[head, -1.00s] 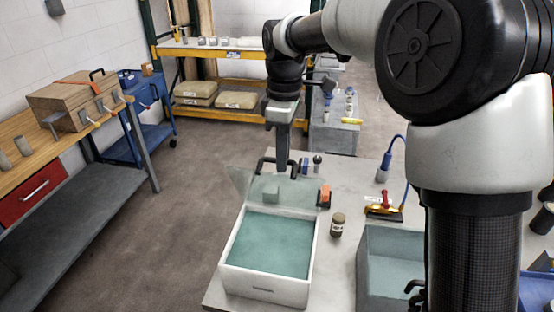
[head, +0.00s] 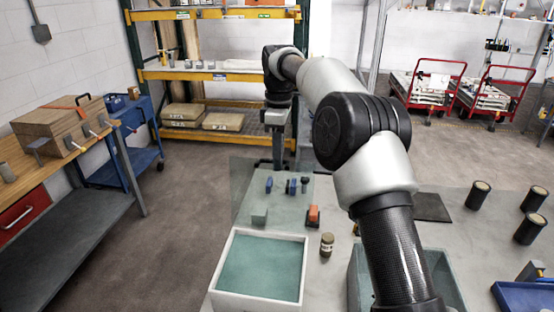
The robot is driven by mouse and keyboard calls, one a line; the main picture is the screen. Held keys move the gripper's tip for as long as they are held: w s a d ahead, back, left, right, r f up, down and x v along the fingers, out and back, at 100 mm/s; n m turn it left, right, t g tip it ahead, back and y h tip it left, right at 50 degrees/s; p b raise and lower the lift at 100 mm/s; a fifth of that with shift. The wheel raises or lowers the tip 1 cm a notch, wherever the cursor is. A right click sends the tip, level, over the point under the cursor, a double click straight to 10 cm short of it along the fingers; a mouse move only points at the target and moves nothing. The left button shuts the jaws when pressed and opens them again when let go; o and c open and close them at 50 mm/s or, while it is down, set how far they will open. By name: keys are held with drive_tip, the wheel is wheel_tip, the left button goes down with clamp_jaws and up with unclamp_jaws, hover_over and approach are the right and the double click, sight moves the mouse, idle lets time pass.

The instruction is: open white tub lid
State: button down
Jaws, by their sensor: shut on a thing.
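The white tub (head: 255,302) stands on the table at the lower middle of the head view, with a teal inside (head: 262,265) in plain sight. Its see-through lid (head: 245,195) is swung open and stands up from the tub's far edge. My gripper (head: 279,163) is at the lid's top edge, beyond the tub, and is shut on the lid handle. The fingertips and the handle are small and partly hard to make out.
A brown jar (head: 327,245) and an orange-red item (head: 313,216) stand right of the lid. A grey-green bin (head: 441,272) sits right of the tub, partly behind my arm. Black cylinders (head: 478,195) stand at the right. A wooden box (head: 58,125) rests on the left bench.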

drive_tip(key=shift+w+d, duration=0.4)
drive_tip(key=shift+w, duration=0.3)
drive_tip(key=c, duration=1.9)
unclamp_jaws()
drive_tip(key=shift+w+f, duration=0.2)
drive_tip(key=shift+w, duration=0.05)
drive_tip(key=shift+c, duration=0.2)
drive_tip(key=shift+o, duration=0.6)
drive_tip(key=shift+w+f, duration=0.2)
drive_tip(key=shift+s+r, duration=0.1)
drive_tip(key=shift+s, duration=0.05)
drive_tip(key=shift+s+a, duration=0.1)
drive_tip(key=shift+a, duration=0.05)
